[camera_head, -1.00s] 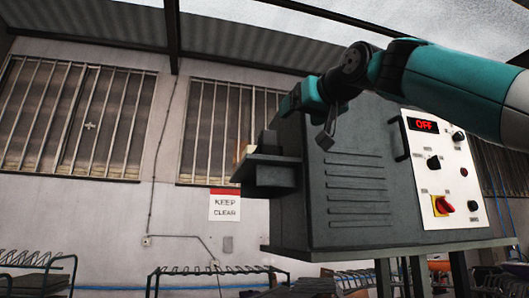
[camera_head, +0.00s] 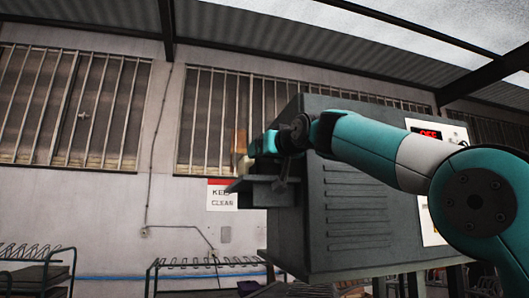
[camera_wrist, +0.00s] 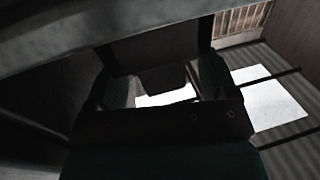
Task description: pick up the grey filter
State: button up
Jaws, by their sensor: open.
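I cannot pick out a grey filter for certain in either view. My gripper (camera_head: 281,184) is at the left face of the dark grey press (camera_head: 345,235), close to the ledge that juts out there. My arm hides part of that face. In the wrist view my gripper (camera_wrist: 165,82) is dark, with its open fingers at left and right. A dark blunt block (camera_wrist: 163,79) shows between them; it is too dark to tell what it is. No held thing can be made out.
The grey ledge (camera_head: 262,194) sticks out left from the press. A tan and cream thing (camera_head: 243,150) stands just above it, partly hidden. A "KEEP CLEAR" sign (camera_head: 221,195) is on the wall behind. Wire racks (camera_head: 205,265) stand low at left. The space left of the ledge is open.

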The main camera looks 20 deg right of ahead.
jog(key=shift+w+a, duration=0.1)
jog(key=shift+w, duration=0.45)
jog(key=c, duration=1)
jog(key=shift+c, duration=0.2)
jog(key=shift+r, duration=0.1)
